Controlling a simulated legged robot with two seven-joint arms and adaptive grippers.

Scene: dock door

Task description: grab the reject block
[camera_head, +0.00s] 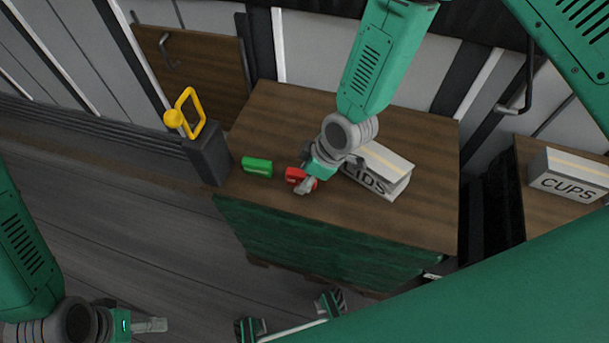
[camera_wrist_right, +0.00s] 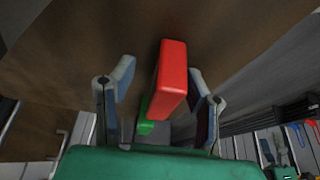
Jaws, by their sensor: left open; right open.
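The red block (camera_head: 294,174), which I take to be the reject block, lies on the wooden top (camera_head: 405,120) of a green-sided crate, near its front left edge. A green block (camera_head: 257,167) lies to its left. My right gripper (camera_head: 306,186) is at the red block and partly covers it in the head view. In the right wrist view the red block (camera_wrist_right: 171,80) stands between the two spread fingers of the open right gripper (camera_wrist_right: 160,88), with gaps on both sides. The green block (camera_wrist_right: 146,127) shows behind it. My left gripper (camera_head: 150,325) is open and empty, low at the left.
A white LIDS box (camera_head: 378,170) is right beside my right gripper and wrist. A CUPS box (camera_head: 570,175) stands on another wooden surface at the right. A dark post with a yellow handle (camera_head: 190,115) stands by the crate's left corner. The crate top's back is clear.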

